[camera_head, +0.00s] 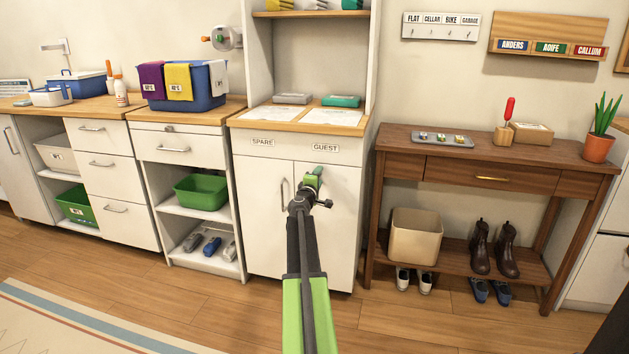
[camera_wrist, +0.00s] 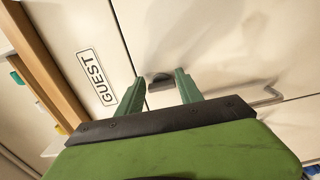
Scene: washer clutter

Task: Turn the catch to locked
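The catch (camera_wrist: 160,79) is a small dark half-round piece on a pale plate. It sits on the white cabinet front, near the seams by the door's upper part. In the wrist view it shows between the two green fingertips of my gripper (camera_wrist: 160,88); I cannot tell whether they touch it. The fingers are apart, with nothing held between them. In the head view my gripper (camera_head: 313,179) is in front of the white cabinet (camera_head: 262,200), below the GUEST label (camera_head: 326,148), and hides the catch. I cannot read the catch's locked or unlocked position.
The door handle (camera_wrist: 265,97) is right of the catch in the wrist view; it also shows in the head view (camera_head: 284,193). A wooden console table (camera_head: 490,153) stands to the right. The floor (camera_head: 200,300) in front of the cabinets is clear.

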